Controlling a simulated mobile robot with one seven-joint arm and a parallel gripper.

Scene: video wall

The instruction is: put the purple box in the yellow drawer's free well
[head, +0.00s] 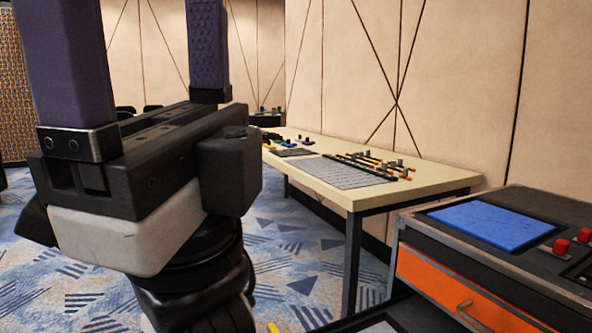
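My gripper (142,50) fills the left of the head view, close to the camera and pointing up. Its two dark purple fingers stand wide apart with nothing visible between them; their tips are cut off by the top edge. I cannot make out a purple box or a yellow drawer in this view. A cabinet at the lower right has a shut orange drawer (462,296) with a metal handle. A small yellow piece (273,327) shows at the bottom edge; I cannot tell what it belongs to.
The cabinet top carries a blue panel (492,224) and red knobs (561,246). A cream table (425,182) behind holds a grey mat (345,173) and several small parts. A dark surface (405,316) lies at the bottom. Patterned carpet (300,255) is open between gripper and table.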

